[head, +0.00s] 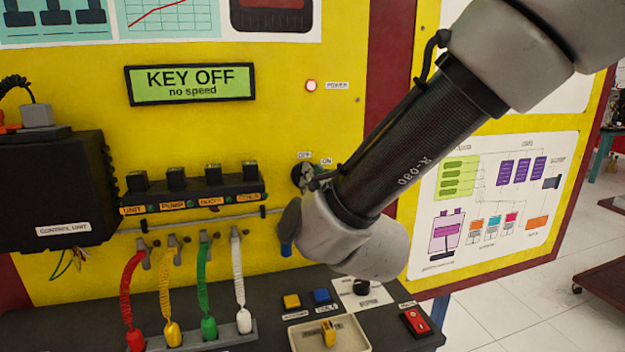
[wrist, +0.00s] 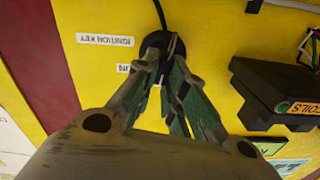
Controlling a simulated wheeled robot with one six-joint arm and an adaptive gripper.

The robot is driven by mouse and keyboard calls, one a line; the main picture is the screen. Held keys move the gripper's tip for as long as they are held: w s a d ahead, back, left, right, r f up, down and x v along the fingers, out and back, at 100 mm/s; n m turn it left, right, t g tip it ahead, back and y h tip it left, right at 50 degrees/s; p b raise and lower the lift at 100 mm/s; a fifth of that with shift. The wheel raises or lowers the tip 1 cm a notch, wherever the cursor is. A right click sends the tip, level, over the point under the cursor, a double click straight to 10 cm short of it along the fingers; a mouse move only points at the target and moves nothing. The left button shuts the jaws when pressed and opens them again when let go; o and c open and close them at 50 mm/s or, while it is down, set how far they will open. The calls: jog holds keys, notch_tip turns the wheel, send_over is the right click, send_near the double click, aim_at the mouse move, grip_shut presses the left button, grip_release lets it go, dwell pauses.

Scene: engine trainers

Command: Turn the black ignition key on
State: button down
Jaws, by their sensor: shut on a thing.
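The black ignition switch (wrist: 152,40) is on the yellow panel in the wrist view, beside a label that reads "IGNITION KEY". My gripper (wrist: 167,62) is shut on the key at the switch, and its fingers hide most of the key. The key's angle cannot be made out. The green display (head: 190,84) reads "KEY OFF, no speed".
A row of black coils (head: 190,190) and a control unit (head: 65,195) are left of my gripper. Colored leads (head: 205,285) hang below. The bench holds yellow and blue buttons (head: 322,296), a tray (head: 360,340) and a red switch (head: 416,322).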

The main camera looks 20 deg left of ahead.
jog(key=shift+w+d+f+m, duration=0.1)
jog(key=shift+d+m, duration=0.05)
jog(key=shift+m, duration=1.45)
jog(key=shift+w+d+f+m, duration=0.1)
jog(key=shift+m, duration=1.5)
jog(key=shift+w+d+f+m, duration=0.1)
jog(key=shift+d+m, duration=0.05)
jog(key=shift+m, duration=1.45)
jog(key=c, duration=1.5)
grip_release()
jog(key=shift+s, duration=0.15)
jog(key=v, duration=1.2)
